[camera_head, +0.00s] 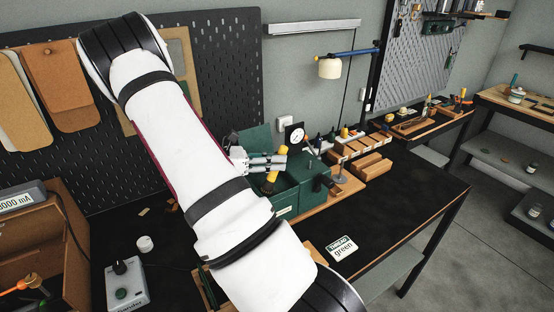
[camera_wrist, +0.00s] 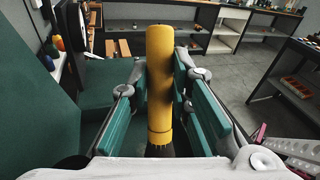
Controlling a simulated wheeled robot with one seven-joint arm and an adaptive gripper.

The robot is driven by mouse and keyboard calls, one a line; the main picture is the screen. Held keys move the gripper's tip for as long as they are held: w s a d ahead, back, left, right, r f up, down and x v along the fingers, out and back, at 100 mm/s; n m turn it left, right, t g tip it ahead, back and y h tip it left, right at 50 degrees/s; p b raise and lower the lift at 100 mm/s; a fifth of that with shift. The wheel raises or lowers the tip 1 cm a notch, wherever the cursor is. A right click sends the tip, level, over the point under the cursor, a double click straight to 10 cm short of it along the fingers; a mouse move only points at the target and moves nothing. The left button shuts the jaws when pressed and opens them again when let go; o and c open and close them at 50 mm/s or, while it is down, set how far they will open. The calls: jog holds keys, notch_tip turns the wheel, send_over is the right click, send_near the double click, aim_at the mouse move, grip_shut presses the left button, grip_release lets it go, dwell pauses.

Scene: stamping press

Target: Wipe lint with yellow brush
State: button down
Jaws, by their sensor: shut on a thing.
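In the wrist view my gripper (camera_wrist: 160,105) is shut on the yellow brush (camera_wrist: 160,75), with its handle between the two green finger pads. The dark end of the brush shows at the bottom of the handle, partly hidden by my wrist. In the head view my gripper (camera_head: 268,162) holds the yellow brush (camera_head: 270,184) at the green press (camera_head: 285,197). The green press also shows in the wrist view (camera_wrist: 45,120), to the left of my gripper. Lint cannot be made out in either view. My arm hides part of the bench.
A round gauge (camera_head: 296,136) stands behind the press. Wooden blocks (camera_head: 366,167) and a slotted rack (camera_head: 360,146) are to its right. A card marked green (camera_head: 341,247) lies on the black bench (camera_head: 400,210), whose right part is clear. A grey box with a knob (camera_head: 126,285) is at lower left.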

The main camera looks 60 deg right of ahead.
jog(key=shift+w+a, duration=0.4)
jog(key=shift+a, duration=0.3)
jog(key=shift+r, duration=0.1)
jog(key=shift+r+p, duration=0.7)
jog(key=shift+r, duration=2.25)
jog(key=shift+r+p, duration=0.35)
jog(key=shift+r, duration=1.15)
